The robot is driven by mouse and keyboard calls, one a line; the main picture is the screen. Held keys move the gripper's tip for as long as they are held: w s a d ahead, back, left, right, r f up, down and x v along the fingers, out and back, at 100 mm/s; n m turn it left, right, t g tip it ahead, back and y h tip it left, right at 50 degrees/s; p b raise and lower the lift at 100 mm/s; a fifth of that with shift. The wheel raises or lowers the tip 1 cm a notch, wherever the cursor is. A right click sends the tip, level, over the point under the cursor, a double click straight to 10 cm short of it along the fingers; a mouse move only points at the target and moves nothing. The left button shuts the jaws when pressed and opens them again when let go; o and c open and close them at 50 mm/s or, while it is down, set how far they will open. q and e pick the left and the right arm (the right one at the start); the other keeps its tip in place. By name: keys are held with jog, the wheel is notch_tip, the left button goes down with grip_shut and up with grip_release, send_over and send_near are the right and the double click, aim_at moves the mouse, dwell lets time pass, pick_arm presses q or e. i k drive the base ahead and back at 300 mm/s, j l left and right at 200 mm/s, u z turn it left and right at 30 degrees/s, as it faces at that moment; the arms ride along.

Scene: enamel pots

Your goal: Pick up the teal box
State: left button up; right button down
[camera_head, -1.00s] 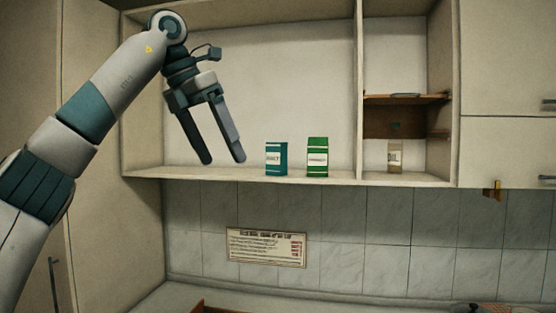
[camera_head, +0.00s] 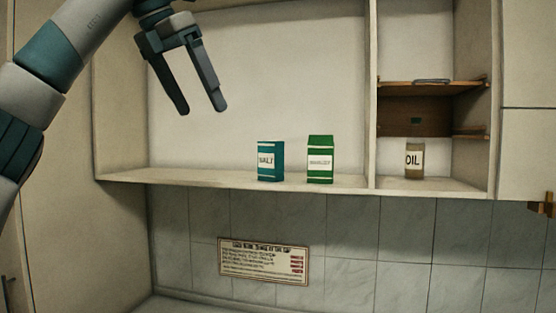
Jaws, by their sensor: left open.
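The teal box (camera_head: 271,161), with a white label that seems to read "SALT", stands upright on the bottom shelf of the open wall cabinet. My left gripper (camera_head: 203,110) hangs fingers down, up and to the left of the box. It is open, and nothing is between its two dark fingers. It is apart from the box and the shelf. My right gripper is not in view.
A green box (camera_head: 320,160) stands just right of the teal box with a small gap. The shelf (camera_head: 190,176) left of the teal box is clear.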

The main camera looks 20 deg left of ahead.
aim_at(270, 154)
jog(key=i, duration=1.15)
